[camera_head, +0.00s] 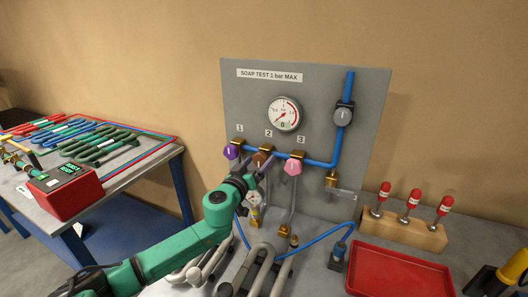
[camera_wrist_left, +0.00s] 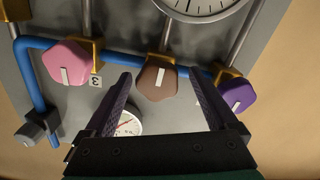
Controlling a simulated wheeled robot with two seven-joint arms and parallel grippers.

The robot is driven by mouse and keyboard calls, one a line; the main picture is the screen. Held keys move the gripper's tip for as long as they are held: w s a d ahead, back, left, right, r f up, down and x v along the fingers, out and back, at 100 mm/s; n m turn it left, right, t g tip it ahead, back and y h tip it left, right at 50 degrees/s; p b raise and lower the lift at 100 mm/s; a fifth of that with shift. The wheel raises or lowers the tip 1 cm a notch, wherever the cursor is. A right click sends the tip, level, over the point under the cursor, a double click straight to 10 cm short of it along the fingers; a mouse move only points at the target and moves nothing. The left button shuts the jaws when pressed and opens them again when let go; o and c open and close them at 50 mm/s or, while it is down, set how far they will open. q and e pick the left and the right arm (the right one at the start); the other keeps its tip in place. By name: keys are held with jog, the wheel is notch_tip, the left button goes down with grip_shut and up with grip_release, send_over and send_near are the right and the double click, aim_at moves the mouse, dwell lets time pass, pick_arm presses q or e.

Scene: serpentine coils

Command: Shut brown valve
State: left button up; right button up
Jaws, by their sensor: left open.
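The brown valve knob (camera_head: 261,157) is the middle one of three on the grey panel, under the label 2, partly hidden by my gripper. In the left wrist view the brown knob (camera_wrist_left: 156,82) shows a white bar, roughly upright in the picture. My left gripper (camera_head: 257,170) is in front of it and open. In the left wrist view the tips of my left gripper (camera_wrist_left: 161,78) lie on either side of the brown knob, with gaps. I cannot tell whether they reach its depth. My right gripper is not in view.
The purple knob (camera_head: 231,152) and pink knob (camera_head: 293,167) flank the brown one closely on the blue pipe (camera_head: 320,161). A gauge (camera_head: 284,113) is above. A red tray (camera_head: 400,273) and a wooden block (camera_head: 408,229) with red-handled tools are at right. A side table holds coils (camera_head: 100,143).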

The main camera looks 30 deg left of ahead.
pick_arm(q)
jog(key=w, duration=0.3)
jog(key=shift+r, duration=0.25)
jog(key=shift+w+f, duration=0.15)
jog(key=shift+w, duration=0.35)
jog(key=c, duration=1.4)
